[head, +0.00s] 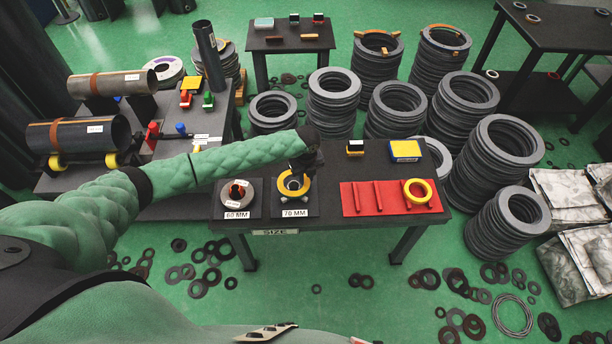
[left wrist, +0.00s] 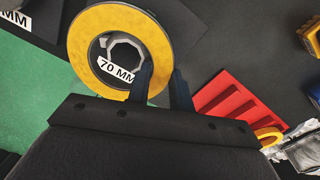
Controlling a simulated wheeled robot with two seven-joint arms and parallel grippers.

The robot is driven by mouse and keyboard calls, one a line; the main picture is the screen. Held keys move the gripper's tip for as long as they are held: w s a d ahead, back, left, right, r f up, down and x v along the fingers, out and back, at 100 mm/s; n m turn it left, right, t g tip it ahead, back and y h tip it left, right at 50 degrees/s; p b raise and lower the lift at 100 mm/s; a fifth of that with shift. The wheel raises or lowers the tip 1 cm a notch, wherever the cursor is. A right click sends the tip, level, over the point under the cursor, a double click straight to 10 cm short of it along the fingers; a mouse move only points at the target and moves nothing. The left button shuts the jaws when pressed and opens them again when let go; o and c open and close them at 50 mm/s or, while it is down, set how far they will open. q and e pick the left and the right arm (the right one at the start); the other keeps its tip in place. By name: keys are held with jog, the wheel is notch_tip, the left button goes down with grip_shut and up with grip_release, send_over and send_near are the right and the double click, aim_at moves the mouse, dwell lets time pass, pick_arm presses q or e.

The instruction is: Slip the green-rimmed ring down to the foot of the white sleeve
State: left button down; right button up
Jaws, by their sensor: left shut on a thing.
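No green-rimmed ring shows in either view. My left gripper (head: 304,160) is shut on the wall of a yellow-faced ring (head: 282,178) with a grey outer edge, at the 70 MM pad. In the left wrist view the gripper (left wrist: 161,88) has one finger at the hole's edge and one outside the yellow ring (left wrist: 92,30). A pale, many-sided piece (left wrist: 127,48) shows through the hole; I cannot tell whether it is a white sleeve or how high the ring is over it. The 70 MM label (left wrist: 117,72) also shows through the hole. My right gripper is not in view.
A grey ring (head: 228,198) with a red piece lies on the 60 MM pad at left. A red tray (head: 360,205) with a yellow ring (head: 434,194) is at right. A yellow-and-blue box (head: 405,150) stands behind it. Stacks of grey rings (head: 333,118) stand beyond the black table.

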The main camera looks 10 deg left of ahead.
pick_arm(q)
jog(key=shift+f, duration=0.35)
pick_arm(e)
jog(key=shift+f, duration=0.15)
pick_arm(q)
jog(key=c, duration=1.2)
grip_release()
jog(key=shift+o, duration=0.2)
notch_tip(320, 180, up, 6)
jog(key=b, duration=0.2)
jog(key=shift+r+b, duration=0.15)
jog(key=shift+b, duration=0.25)
jog(key=shift+r, duration=0.8)
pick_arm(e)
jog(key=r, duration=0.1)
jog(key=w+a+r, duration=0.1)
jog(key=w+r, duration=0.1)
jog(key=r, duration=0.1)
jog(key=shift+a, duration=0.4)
